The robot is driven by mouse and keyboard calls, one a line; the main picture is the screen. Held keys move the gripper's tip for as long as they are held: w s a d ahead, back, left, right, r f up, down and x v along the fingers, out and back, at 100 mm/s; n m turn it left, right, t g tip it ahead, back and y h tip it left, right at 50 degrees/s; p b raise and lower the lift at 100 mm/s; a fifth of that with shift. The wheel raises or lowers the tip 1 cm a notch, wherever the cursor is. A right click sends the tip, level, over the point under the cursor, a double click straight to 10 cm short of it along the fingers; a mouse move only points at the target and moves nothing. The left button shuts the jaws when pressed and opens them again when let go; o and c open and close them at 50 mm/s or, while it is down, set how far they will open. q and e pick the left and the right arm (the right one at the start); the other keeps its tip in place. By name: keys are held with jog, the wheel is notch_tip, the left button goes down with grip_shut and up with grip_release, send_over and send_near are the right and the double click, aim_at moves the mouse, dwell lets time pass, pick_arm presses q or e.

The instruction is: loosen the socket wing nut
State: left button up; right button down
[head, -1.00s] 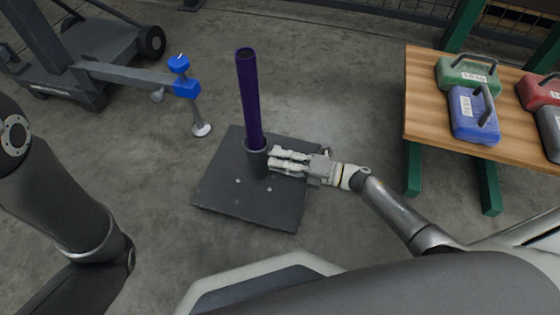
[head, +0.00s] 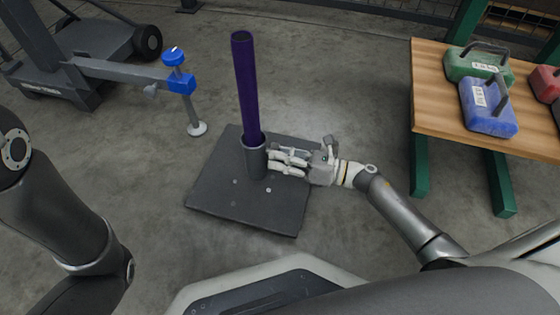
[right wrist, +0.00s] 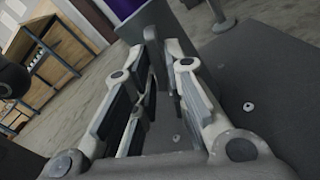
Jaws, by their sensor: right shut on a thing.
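A dark purple pole (head: 246,90) stands upright in a short grey socket (head: 257,163) on a flat dark base plate (head: 232,202). My right gripper (head: 272,160) reaches in from the right with its fingertips against the socket's right side, where it is shut on the wing nut. The fingers hide most of the wing nut in the head view. In the right wrist view a grey piece, the wing nut (right wrist: 151,34), shows between the fingertips beside the socket (right wrist: 188,28). My left arm is at the left edge of the head view; its gripper is out of view.
A wooden table (head: 432,100) with green legs stands at the right, holding a green case (head: 468,64), a blue case (head: 490,118) and a red case (head: 545,84). A grey wheeled stand with a blue clamp (head: 181,82) is at the upper left. The floor around the plate is clear.

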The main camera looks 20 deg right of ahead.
jog(key=n, duration=0.3)
jog(key=shift+w+d+f+n, duration=0.1)
jog(key=shift+w+d+n, duration=0.05)
jog(key=shift+n, duration=0.15)
jog(key=n, duration=0.5)
jog(key=shift+w+d, duration=0.15)
jog(key=shift+w, duration=0.1)
jog(key=shift+w+d+r+n, duration=0.1)
jog(key=shift+n, duration=1.35)
jog(key=shift+w+d+r+n, duration=0.1)
jog(key=shift+n, duration=1.3)
jog(key=shift+w+r+n, duration=0.1)
jog(key=shift+n, duration=1.35)
jog(key=c, duration=1.6)
grip_release()
jog(key=shift+s+d, duration=0.1)
